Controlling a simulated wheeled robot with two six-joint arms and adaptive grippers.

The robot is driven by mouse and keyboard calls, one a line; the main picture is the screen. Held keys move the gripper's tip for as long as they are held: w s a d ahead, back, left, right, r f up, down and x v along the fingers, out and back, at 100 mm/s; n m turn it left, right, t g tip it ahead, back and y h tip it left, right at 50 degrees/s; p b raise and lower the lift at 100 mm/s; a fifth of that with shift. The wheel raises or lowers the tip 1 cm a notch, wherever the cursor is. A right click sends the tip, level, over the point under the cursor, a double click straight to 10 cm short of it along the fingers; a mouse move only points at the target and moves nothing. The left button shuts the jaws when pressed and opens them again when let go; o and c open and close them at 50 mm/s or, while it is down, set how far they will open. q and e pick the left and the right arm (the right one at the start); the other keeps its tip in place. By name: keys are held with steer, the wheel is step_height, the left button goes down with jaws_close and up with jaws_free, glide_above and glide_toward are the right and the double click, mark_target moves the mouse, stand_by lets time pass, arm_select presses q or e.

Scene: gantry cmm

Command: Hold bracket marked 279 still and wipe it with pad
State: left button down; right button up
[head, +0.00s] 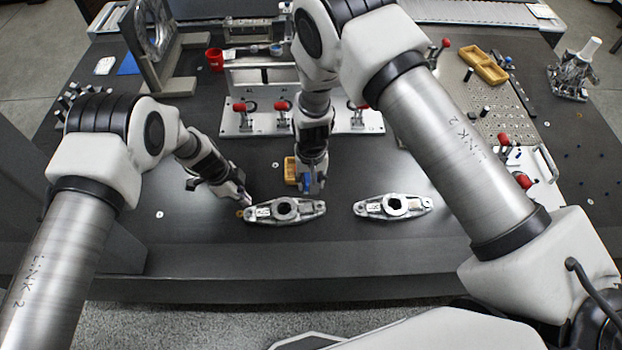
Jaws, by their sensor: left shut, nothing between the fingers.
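Two grey metal brackets lie flat near the front of the dark table. One bracket (286,211) is in the middle and the other bracket (393,207) is to its right. Each has a pale label, but I cannot read the numbers. My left gripper (243,198) is shut and empty, beside the left end of the middle bracket. My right gripper (311,187) points down just behind the middle bracket. A small blue patch shows at its tip; I cannot tell whether this is a pad, nor whether the fingers are shut.
A small yellow tray (290,171) stands behind the middle bracket, partly hidden by my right arm. A white fixture plate (262,125) with red-handled clamps stands farther back. A yellow bin (483,66) and a perforated plate (495,115) are at right. The table's front strip is clear.

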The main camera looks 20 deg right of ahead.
arm_select(q)
steer(key=v, duration=1.2)
